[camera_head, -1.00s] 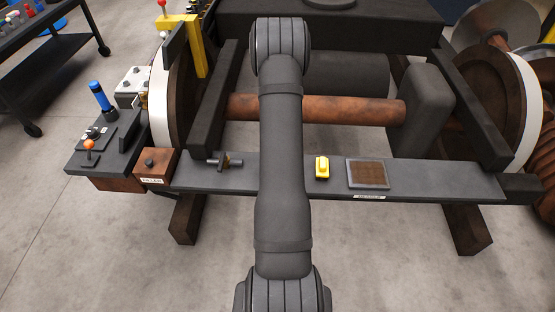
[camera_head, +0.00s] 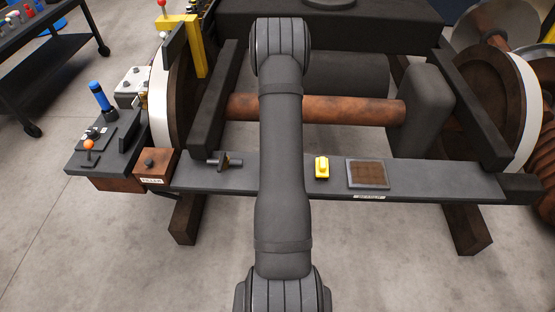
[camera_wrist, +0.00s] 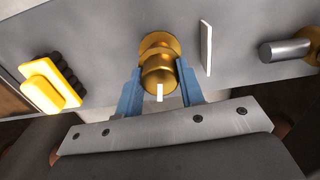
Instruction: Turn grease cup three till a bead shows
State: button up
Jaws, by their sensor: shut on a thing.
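A brass grease cup (camera_wrist: 158,68), rounded with a wider collar behind it, stands on the grey bar in the wrist view. A short white mark shows on its near end, pointing toward the bottom of the picture. The two blue fingers of my gripper (camera_wrist: 160,90) are shut on the cup, one on each side. A thin white upright strip (camera_wrist: 207,47) stands just right of the cup, apart from it. I see no clear grease bead. In the head view my arm hides the cup and my gripper.
A yellow block (camera_wrist: 48,88) on the bar is left of the cup; it also shows in the head view (camera_head: 321,168). A silver pin (camera_wrist: 287,50) is to the right. A framed brown pad (camera_head: 368,174) lies on the grey bar (camera_head: 440,182). A wheel axle (camera_head: 350,110) lies behind.

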jog(key=shift+m, duration=2.2)
jog(key=o, duration=1)
notch_tip(320, 180, up, 18)
jog(key=shift+f, duration=0.25)
notch_tip(320, 180, down, 18)
jog(key=shift+r, duration=0.25)
